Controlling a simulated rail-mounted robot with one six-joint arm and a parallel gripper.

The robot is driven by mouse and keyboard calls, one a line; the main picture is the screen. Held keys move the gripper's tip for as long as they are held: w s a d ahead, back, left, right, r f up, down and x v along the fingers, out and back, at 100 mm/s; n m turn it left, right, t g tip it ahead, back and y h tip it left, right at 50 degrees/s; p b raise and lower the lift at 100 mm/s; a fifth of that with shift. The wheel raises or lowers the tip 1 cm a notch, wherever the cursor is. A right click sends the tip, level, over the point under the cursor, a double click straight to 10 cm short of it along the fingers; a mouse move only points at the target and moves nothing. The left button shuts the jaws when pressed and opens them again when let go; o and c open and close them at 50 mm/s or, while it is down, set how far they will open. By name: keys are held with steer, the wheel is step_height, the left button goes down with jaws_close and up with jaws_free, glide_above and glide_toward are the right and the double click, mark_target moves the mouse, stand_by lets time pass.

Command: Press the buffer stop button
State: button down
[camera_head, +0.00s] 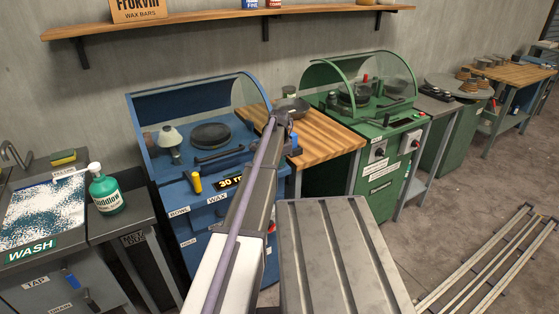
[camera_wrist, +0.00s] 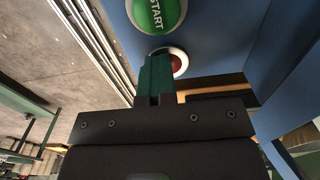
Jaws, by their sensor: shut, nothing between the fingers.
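In the wrist view a red button (camera_wrist: 179,64) in a pale ring sits on a blue panel, partly hidden by my fingers. A larger green button (camera_wrist: 158,12) marked START is just above it. My gripper (camera_wrist: 158,57) is shut and empty, its teal fingertips overlapping the left part of the red button. Whether they touch it I cannot tell. In the head view the blue machine (camera_head: 187,225) stands at the middle, and my arm crosses in front of its right side. My gripper's fingers are hidden there.
A wooden bench top (camera_head: 318,141) lies right of the blue machine, then a green machine (camera_head: 378,178). A wash sink (camera_head: 40,215) and a green bottle (camera_head: 106,194) stand at the left. Floor rails (camera_head: 490,262) run at the lower right.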

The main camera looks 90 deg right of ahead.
step_height(320, 180, up, 14)
steer(key=p, duration=1.4)
